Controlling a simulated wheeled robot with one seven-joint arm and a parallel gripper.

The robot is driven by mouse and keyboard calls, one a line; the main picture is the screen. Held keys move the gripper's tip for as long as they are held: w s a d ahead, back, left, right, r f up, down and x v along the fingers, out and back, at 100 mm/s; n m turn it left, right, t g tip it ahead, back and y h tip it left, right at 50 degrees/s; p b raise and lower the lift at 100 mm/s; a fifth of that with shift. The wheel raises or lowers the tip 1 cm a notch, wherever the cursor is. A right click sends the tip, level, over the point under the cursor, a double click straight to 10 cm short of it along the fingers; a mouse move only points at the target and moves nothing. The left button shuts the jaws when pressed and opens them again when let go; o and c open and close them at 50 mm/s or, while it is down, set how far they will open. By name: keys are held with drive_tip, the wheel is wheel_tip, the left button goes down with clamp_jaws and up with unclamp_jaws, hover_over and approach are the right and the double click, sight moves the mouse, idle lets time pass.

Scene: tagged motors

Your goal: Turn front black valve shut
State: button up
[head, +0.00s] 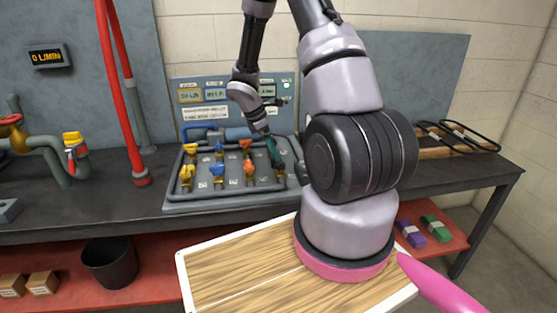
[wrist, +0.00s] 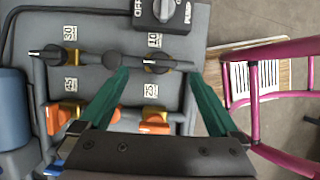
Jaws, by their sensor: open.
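The valve panel (head: 232,204) lies on the bench with yellow, blue and orange valves. In the wrist view the front black valve (wrist: 157,66), a black handle on a brass body, sits between the teal fingers of my gripper (wrist: 156,72). The fingers are open, one on each side of the handle, with no visible contact. My gripper also shows in the head view (head: 273,150), pointing down at the panel's right side. The other black valve (wrist: 45,53) is to the left in the wrist view. The front black valve is hard to make out in the head view.
Two orange valves (wrist: 155,119) (wrist: 70,112) sit close below in the wrist view. A pump switch (wrist: 163,11) is above. A red pipe (head: 125,90) stands left of the panel.

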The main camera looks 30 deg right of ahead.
sight(280, 164)
drive_tip(key=x, duration=0.5)
drive_tip(key=shift+f, duration=0.1)
drive_tip(key=c, duration=1.4)
